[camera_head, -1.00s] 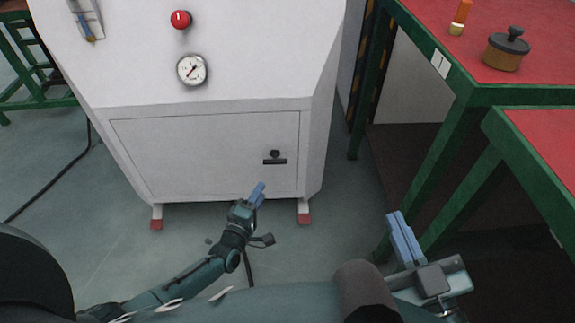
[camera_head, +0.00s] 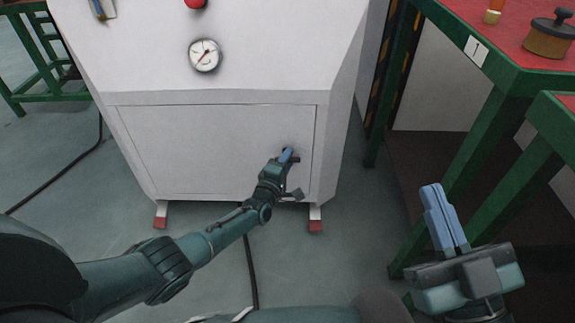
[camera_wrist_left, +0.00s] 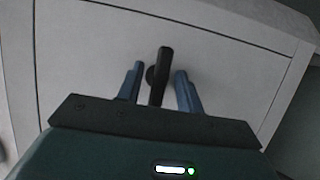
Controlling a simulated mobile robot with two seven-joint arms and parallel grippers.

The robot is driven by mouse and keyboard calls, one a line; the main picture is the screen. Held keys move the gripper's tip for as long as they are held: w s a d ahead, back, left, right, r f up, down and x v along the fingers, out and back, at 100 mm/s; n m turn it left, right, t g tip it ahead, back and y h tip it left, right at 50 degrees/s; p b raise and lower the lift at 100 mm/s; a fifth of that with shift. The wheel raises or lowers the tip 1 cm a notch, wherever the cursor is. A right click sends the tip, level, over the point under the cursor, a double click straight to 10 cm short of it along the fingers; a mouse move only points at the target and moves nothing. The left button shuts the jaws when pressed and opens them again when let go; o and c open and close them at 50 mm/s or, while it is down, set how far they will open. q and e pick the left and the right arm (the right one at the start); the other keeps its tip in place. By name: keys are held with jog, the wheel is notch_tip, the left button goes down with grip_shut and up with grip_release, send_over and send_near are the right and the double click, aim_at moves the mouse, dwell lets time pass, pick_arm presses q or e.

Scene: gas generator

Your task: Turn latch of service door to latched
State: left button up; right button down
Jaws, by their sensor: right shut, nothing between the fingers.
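The service door (camera_head: 200,145) is a light panel low on the white generator cabinet and looks closed. Its latch is a black handle (camera_wrist_left: 162,75) with a round knob behind it, near the door's right edge. In the left wrist view the handle stands between the two blue fingers of my left gripper (camera_wrist_left: 160,88), with a gap on each side. In the head view my left gripper (camera_head: 288,155) is at the latch and mostly hides it. My right gripper (camera_head: 443,218) is shut and empty, away from the cabinet at lower right.
A gauge (camera_head: 205,55) and a red button (camera_head: 195,3) are on the cabinet above the door. Green-framed tables with red tops (camera_head: 490,30) stand at the right, one bearing a brown pot (camera_head: 550,40). A dark cable (camera_head: 60,178) lies on the floor at left.

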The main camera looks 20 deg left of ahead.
pick_arm(q)
jog(key=shift+w, duration=0.25)
grip_shut()
dwell(0.5)
